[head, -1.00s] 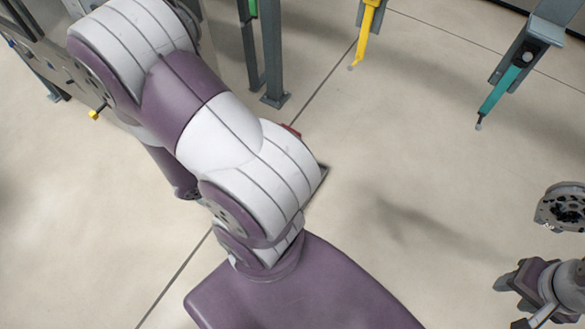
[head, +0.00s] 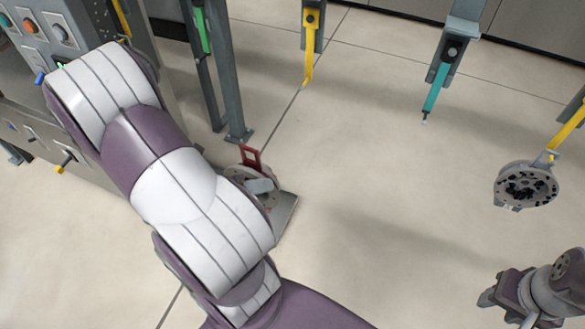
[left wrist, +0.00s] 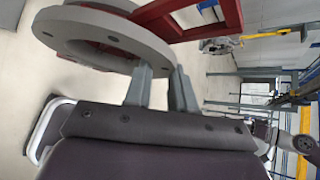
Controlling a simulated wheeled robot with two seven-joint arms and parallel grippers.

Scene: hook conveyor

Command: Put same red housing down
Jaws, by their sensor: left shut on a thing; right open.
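The red housing (head: 251,156) is a red frame joined to a round grey disc, partly hidden behind my left arm in the head view. It shows large at the top of the left wrist view (left wrist: 160,20), cut off by the edge. My left gripper (left wrist: 162,78) is shut on it, with both fingers up against the underside of the disc. In the head view my left arm hides most of this gripper. My right gripper (head: 506,308) is open and empty at the lower right, below a hanging grey disc part (head: 526,186) and apart from it.
A yellow hook (head: 309,50), a teal hook (head: 435,90) and another yellow hook (head: 567,128) hang from grey holders. The disc part hangs on the right one. A control panel (head: 50,50) and grey posts (head: 228,80) stand at the left. The middle floor is clear.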

